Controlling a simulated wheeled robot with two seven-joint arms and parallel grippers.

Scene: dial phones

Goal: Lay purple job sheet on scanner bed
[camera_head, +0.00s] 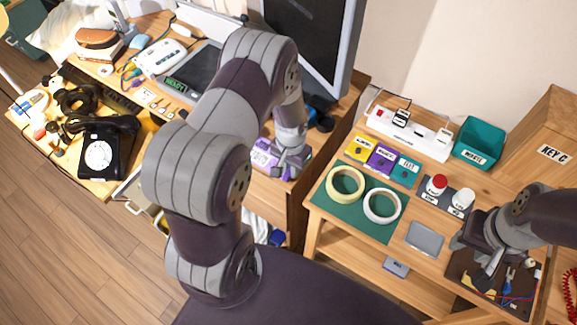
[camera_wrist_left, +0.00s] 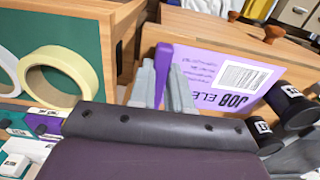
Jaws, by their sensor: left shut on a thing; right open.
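The purple job sheet (camera_head: 264,154) is at my left gripper (camera_head: 291,168), over the gap between the desk and the right-hand table, partly hidden by my arm. In the left wrist view, the sheet (camera_wrist_left: 217,80) shows a barcode and upside-down "JOB" lettering. A purple upright piece at its edge sits between the fingers of my left gripper (camera_wrist_left: 163,82), which is shut on it. A dark flat panel with a green display (camera_head: 199,68), possibly the scanner bed, lies on the desk and is partly hidden by my arm. My right gripper (camera_head: 482,270) is open over a dark tray.
A black dial phone (camera_head: 104,154) stands on the left desk. A monitor (camera_head: 318,42) rises behind my left arm.

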